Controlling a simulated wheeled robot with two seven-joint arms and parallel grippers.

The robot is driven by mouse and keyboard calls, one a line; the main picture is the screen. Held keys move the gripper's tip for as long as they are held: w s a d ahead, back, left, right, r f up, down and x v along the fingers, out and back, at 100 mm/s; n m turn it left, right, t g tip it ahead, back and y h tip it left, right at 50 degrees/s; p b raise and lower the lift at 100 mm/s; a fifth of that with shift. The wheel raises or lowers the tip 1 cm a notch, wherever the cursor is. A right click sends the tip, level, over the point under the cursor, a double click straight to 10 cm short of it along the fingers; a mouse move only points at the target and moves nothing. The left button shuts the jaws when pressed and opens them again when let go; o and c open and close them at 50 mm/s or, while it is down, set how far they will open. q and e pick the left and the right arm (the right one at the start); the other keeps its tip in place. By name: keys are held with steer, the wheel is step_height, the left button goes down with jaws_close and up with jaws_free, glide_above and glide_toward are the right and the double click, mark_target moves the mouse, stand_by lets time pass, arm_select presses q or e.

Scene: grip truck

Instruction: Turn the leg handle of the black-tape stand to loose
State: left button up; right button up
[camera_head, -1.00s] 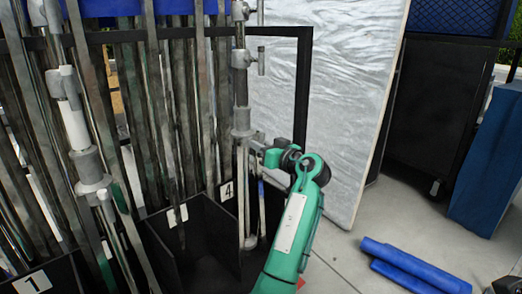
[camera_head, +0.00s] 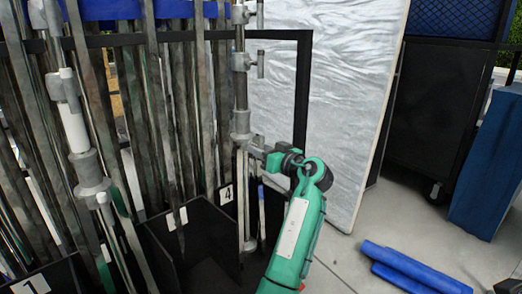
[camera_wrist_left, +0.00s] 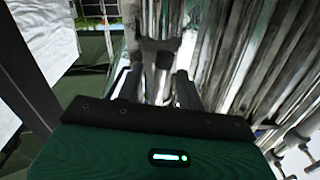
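A grey metal stand (camera_head: 240,105) stands upright in the black rack, by the compartment marked 4. No black tape is clear on it. Its lower collar, near the leg handle, is beside my left gripper (camera_head: 268,152), which reaches in from the right. The fingertips are small and partly merged with the collar there. In the left wrist view the two dark fingers (camera_wrist_left: 155,82) are apart, with a dark handle-like knob (camera_wrist_left: 163,62) between or just beyond them. I cannot tell whether they touch it. My right gripper is not in view.
Another stand (camera_head: 77,135) with a white band is at the left. Several metal poles crowd the rack behind. A silvery board (camera_head: 345,95) leans at the back right.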

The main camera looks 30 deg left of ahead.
arm_select(q)
steer(key=v, duration=1.3)
steer(key=shift+b, duration=0.45)
steer(key=shift+t, duration=0.3)
